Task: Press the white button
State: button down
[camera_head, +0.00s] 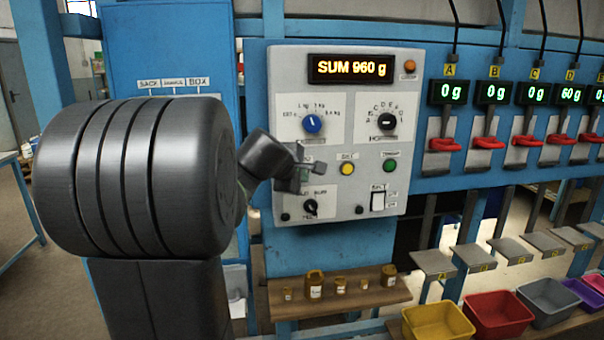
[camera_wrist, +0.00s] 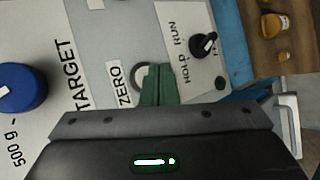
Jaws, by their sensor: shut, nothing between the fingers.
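A pale round button with a dark ring (camera_wrist: 138,77) sits beside the ZERO label in the wrist view. My gripper (camera_wrist: 158,84), with green fingertips, is shut and empty. The fingertips cover part of this button. Whether they touch it I cannot tell. In the head view my gripper (camera_head: 304,174) is at the left middle of the grey control panel (camera_head: 290,100) and hides the button there. A yellow button (camera_head: 347,169) and a green button (camera_head: 390,165) are to its right.
The panel also has a blue knob (camera_head: 312,123), a black knob (camera_head: 387,122), a small black HOLD/RUN knob (camera_head: 311,206) and a white rocker switch (camera_head: 378,200). The display (camera_head: 351,68) reads SUM 960 g. A wooden shelf (camera_head: 345,300) with small brown jars is below.

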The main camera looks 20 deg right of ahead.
jog(key=shift+w, duration=0.1)
dwell(0.7)
jog(key=shift+w+d, duration=0.1)
jog(key=shift+w, duration=0.2)
jog(key=shift+w+d, duration=0.1)
jog(key=shift+w, duration=0.3)
dwell(0.7)
jog(key=shift+s, duration=0.1)
jog(key=shift+s+a, duration=0.25)
jog(key=shift+s, duration=0.45)
jog(key=shift+s, duration=0.1)
jog(key=s, duration=0.2)
jog(key=s+a+b, duration=0.1)
jog(key=s, duration=0.1)
jog(key=shift+s, duration=0.3)
dwell(0.6)
